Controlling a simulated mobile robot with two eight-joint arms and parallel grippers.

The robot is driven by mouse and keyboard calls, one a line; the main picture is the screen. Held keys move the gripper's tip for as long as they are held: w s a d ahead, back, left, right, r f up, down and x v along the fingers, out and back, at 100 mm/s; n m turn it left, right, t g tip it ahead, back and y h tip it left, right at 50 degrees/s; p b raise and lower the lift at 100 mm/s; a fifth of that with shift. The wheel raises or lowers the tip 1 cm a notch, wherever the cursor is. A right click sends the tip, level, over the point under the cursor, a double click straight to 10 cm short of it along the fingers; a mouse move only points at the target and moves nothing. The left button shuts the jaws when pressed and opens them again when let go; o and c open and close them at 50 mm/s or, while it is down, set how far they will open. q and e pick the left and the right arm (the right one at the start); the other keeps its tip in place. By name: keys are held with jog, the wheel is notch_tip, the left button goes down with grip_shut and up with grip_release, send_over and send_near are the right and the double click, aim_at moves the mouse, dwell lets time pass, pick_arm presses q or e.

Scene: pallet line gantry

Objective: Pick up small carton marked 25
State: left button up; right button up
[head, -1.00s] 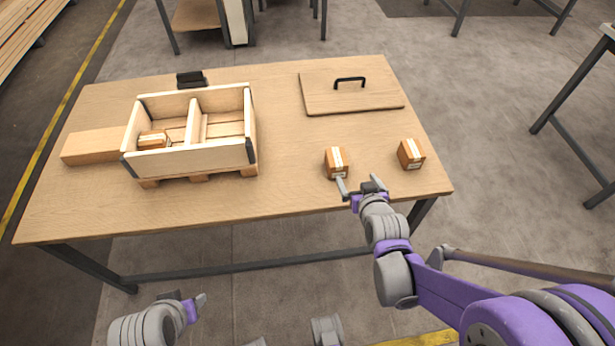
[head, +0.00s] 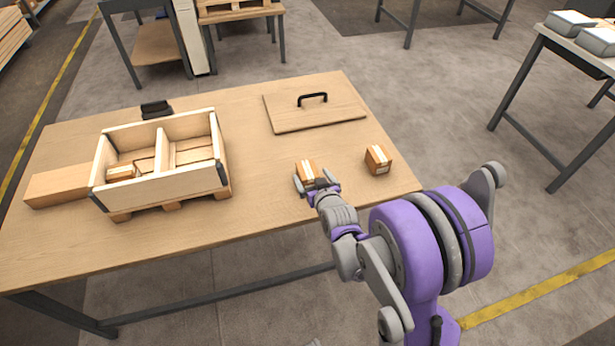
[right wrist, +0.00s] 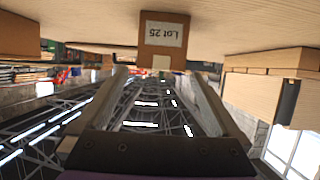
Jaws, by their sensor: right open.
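The small brown carton marked "Lot 25" (right wrist: 164,36) shows upside down in the right wrist view, its white label facing the camera, ahead of and between the two fingers. In the head view I take it to be the carton (head: 306,170) near the table's front edge, with a pale tape strip on top. My right gripper (head: 314,186) is open at the carton's near side, its fingers spread to either side. The wrist view shows the fingers (right wrist: 163,95) apart with nothing clamped. Whether they touch the carton I cannot tell. My left gripper is out of view.
A second small carton (head: 378,159) stands to the right on the wooden table (head: 255,215). A divided wooden crate (head: 165,185) on the left holds another carton (head: 121,172). A long block (head: 58,185) lies beside it. A handled lid (head: 290,118) lies at the back.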

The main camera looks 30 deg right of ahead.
aim_at(307, 171)
jog(key=x, duration=0.2)
jog(key=shift+w+d+f, duration=0.1)
jog(key=shift+w+f, duration=0.05)
jog(key=shift+w, duration=0.15)
grip_shut()
